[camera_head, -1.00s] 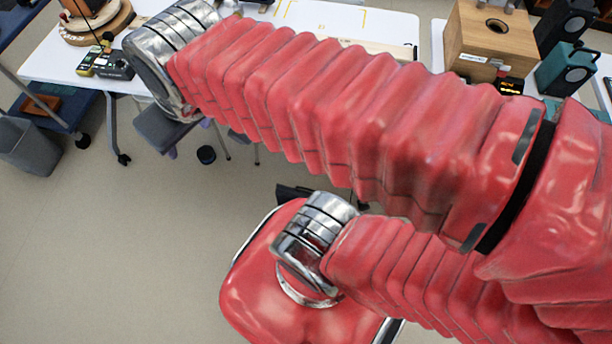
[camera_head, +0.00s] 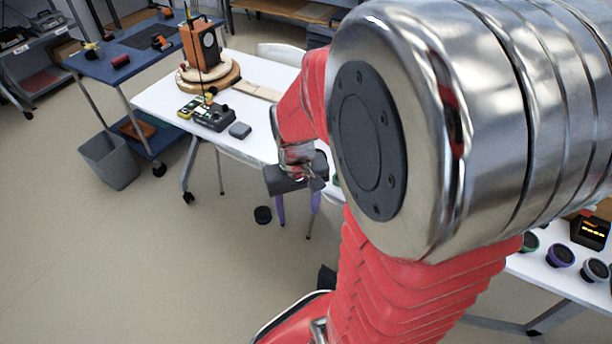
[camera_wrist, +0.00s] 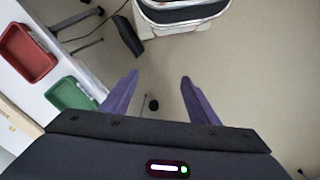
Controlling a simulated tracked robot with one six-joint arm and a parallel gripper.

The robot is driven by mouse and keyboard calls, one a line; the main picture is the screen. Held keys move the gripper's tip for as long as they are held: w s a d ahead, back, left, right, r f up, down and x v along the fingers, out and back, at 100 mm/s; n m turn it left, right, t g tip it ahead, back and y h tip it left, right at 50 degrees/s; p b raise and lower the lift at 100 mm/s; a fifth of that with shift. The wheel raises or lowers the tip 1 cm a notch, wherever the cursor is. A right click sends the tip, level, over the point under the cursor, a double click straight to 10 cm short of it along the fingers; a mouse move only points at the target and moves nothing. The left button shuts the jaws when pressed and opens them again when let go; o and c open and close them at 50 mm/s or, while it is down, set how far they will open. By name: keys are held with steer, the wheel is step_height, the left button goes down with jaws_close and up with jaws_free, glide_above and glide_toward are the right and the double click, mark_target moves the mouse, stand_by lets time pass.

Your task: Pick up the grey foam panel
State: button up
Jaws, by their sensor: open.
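I cannot pick out the grey foam panel for certain in either view. A small slate-grey block (camera_head: 240,130) lies on the white table (camera_head: 160,97) in the head view, near its front edge; its material is too small to tell. My gripper (camera_head: 295,228) points down beyond that edge, right of and below the block in the picture, with two purple fingers apart. My large arm joint hides much of the head view's right side.
A wooden speaker (camera_head: 201,45) stands on a round base, behind small devices (camera_head: 209,114). A grey bin (camera_head: 108,160) stands on the floor. Speaker drivers (camera_head: 560,255) sit on a table at right. The wrist view shows a red tray (camera_wrist: 27,53) and a green tray (camera_wrist: 72,95).

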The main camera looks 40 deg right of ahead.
steer(key=s+d+f+g+y, duration=0.1)
steer(key=d+f, duration=0.4)
steer(key=f, duration=0.6)
steer(key=s+d+f+g+y, duration=0.1)
steer(key=d+f, duration=0.4)
steer(key=f, duration=0.7)
steer(key=s+d+f+n, duration=0.15)
steer(key=s+f, duration=0.25)
steer(key=f, duration=0.9)
steer(key=s+d+f+n, duration=0.15)
steer(key=s+f, duration=0.25)
steer(key=f, duration=0.9)
steer(key=w+d+f+n+t+h, duration=0.2)
steer(key=w+d+f+n, duration=0.1)
steer(key=d+f+n, duration=0.1)
steer(key=shift+w+d+f, duration=0.2)
steer(key=shift+d+f, duration=0.6)
steer(key=shift+f, duration=0.05)
steer(key=shift+f, duration=0.1)
steer(key=shift+f, duration=4.2)
